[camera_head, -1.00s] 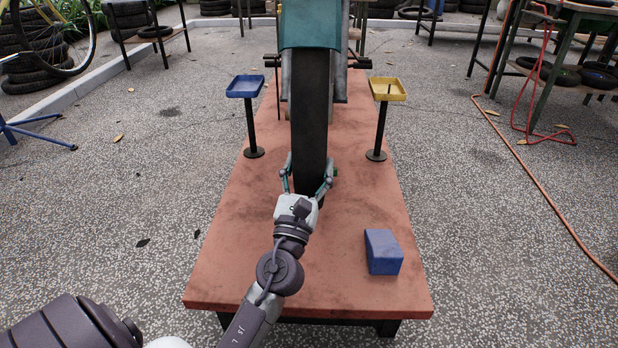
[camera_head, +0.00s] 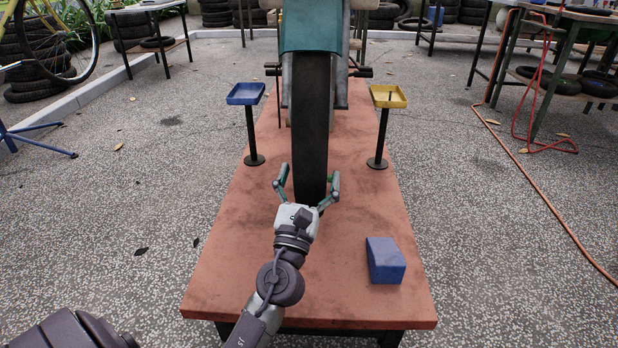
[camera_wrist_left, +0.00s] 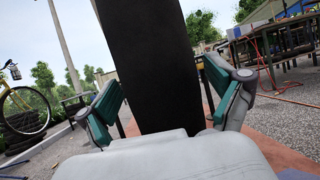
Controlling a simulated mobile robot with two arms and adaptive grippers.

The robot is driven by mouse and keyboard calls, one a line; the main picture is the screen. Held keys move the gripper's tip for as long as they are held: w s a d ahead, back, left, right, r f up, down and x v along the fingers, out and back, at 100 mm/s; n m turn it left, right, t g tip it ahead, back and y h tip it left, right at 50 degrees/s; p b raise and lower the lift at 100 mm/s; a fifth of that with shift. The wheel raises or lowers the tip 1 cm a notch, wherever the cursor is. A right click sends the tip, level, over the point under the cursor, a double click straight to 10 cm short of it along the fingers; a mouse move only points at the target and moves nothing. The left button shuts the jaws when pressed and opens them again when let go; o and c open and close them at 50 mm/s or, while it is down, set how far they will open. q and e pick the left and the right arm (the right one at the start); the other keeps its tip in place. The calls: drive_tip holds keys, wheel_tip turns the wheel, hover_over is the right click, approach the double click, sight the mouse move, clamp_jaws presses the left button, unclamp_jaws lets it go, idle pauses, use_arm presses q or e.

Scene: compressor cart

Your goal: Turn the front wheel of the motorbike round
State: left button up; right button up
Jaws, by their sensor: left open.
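The motorbike's front wheel (camera_head: 310,120) stands upright on a reddish platform (camera_head: 230,270), its black tyre facing me below a teal fender (camera_head: 310,28). My left gripper (camera_head: 307,183) is open at the low near side of the tyre, one finger on each side of it. In the left wrist view the tyre (camera_wrist_left: 150,65) rises between the two spread fingers (camera_wrist_left: 160,98), with gaps visible on both sides. The lowest part of the tyre is hidden behind the gripper. My right gripper is not in view.
A blue tray (camera_head: 246,93) and a yellow tray (camera_head: 388,96) stand on black posts either side of the wheel. A blue block (camera_head: 384,261) lies at the platform's front right. An orange hose (camera_head: 540,195) runs along the floor at right.

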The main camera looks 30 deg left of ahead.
use_arm(q)
drive_tip(key=v, duration=1.2)
